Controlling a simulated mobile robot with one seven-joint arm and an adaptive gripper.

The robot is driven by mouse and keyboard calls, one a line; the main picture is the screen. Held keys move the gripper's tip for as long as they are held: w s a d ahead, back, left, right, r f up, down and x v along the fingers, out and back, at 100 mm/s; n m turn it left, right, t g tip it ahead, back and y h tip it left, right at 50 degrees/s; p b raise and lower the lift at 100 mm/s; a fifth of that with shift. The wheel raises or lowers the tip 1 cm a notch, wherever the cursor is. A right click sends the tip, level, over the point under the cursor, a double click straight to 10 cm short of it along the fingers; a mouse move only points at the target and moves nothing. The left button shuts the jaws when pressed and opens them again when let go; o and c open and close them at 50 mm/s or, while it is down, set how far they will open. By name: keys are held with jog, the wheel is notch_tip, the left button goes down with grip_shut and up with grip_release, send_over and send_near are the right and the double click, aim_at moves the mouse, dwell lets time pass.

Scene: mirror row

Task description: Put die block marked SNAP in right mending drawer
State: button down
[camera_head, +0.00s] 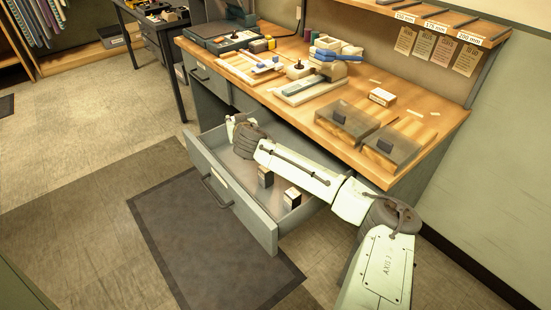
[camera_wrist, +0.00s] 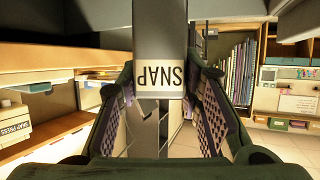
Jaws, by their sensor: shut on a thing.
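The die block marked SNAP (camera_wrist: 160,74) is a grey block with a pale label, its lettering upside down in the wrist view. My gripper (camera_wrist: 160,92) is shut on it, with a patterned finger pad on either side. In the head view my gripper (camera_head: 237,124) is at the far left end of the open drawer (camera_head: 262,226) under the workbench; the SNAP block cannot be made out there. Inside that drawer stand two small dark blocks with pale labels, one farther back (camera_head: 265,177) and one nearer (camera_head: 291,198). Their markings are too small to read.
The workbench (camera_head: 437,124) above holds two clear-covered trays (camera_head: 349,122), a small white box (camera_head: 382,97) and tools with blue handles (camera_head: 330,54). My arm crosses the drawer's right side and the bench's front edge. Open floor and a dark mat (camera_head: 190,240) lie in front.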

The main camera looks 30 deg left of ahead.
jog(key=shift+w+a+f, duration=0.15)
jog(key=shift+f, duration=0.15)
notch_tip(320, 180, down, 10)
jog(key=shift+r+p, duration=0.25)
jog(key=shift+p, duration=0.8)
jog(key=shift+f, duration=0.1)
jog(key=shift+f, duration=0.15)
jog(key=c, duration=1.1)
grip_release()
jog(key=shift+r, duration=0.45)
jog(key=v, duration=0.2)
jog(key=b+v, duration=0.1)
jog(key=v, duration=0.3)
jog(key=shift+s+d+f+b, duration=0.2)
jog(key=shift+s+d+b, duration=0.1)
jog(key=shift+s+b, duration=0.1)
jog(key=shift+s+d+r, duration=0.2)
jog(key=shift+d+r, duration=0.05)
